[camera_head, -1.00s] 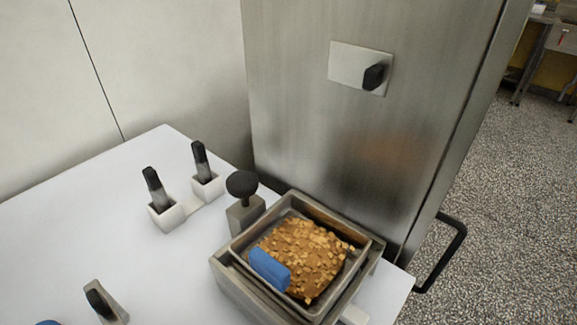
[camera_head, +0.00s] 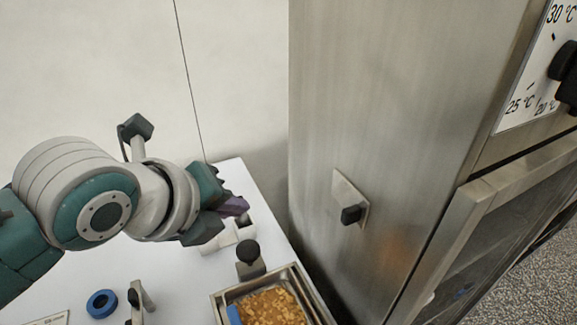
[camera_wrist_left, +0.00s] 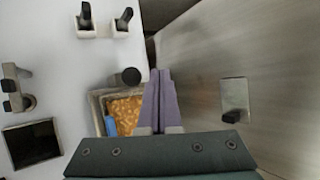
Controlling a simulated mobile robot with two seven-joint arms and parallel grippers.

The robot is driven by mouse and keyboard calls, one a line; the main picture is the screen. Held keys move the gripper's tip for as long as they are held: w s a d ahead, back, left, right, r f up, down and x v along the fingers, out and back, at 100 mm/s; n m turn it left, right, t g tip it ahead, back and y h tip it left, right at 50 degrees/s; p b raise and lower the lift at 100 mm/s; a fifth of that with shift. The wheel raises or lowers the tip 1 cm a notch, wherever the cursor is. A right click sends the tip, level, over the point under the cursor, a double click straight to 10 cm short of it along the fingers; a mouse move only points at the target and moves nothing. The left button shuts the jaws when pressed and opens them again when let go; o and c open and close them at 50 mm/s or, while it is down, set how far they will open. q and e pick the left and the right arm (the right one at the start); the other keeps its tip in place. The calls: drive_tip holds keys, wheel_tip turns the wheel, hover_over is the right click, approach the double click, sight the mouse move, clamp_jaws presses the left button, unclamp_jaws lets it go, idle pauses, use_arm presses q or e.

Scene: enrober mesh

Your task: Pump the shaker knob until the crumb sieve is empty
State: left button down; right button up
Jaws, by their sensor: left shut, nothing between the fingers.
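The shaker knob (camera_head: 248,252) is a round black knob on a short grey post beside the metal crumb sieve (camera_head: 312,296). Golden-brown crumbs (camera_head: 272,306) cover much of the sieve, with a blue piece (camera_head: 234,314) at its left side. My left gripper (camera_head: 240,207) is shut and empty, above and behind the knob in the head view. In the left wrist view its purple fingers (camera_wrist_left: 160,98) are together, to the right of the knob (camera_wrist_left: 131,76) and overlapping the right side of the crumb tray (camera_wrist_left: 96,112). My right gripper is not in view.
A tall steel cabinet (camera_head: 390,110) with a small black switch (camera_head: 352,214) stands close on the right. White holders with black-handled tools (camera_wrist_left: 122,20) stand behind the knob. A blue ring (camera_head: 102,303) and an upright fitting (camera_head: 140,300) are at the table's left.

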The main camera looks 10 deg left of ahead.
use_arm(q)
drive_tip(key=shift+w+d+r+m, duration=0.1)
drive_tip(key=shift+w+r+m, duration=0.5)
drive_tip(key=shift+m, duration=0.2)
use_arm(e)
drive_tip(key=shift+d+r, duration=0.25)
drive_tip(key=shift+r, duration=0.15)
use_arm(q)
drive_tip(key=shift+f, duration=0.1)
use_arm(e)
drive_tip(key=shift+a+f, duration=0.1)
use_arm(q)
drive_tip(key=b, duration=0.8)
hover_over(246, 253)
wheel_tip(246, 253, down, 7)
drive_tip(key=shift+f, duration=0.85)
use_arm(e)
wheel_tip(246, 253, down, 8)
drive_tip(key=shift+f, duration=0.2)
use_arm(q)
drive_tip(key=shift+f, duration=0.4)
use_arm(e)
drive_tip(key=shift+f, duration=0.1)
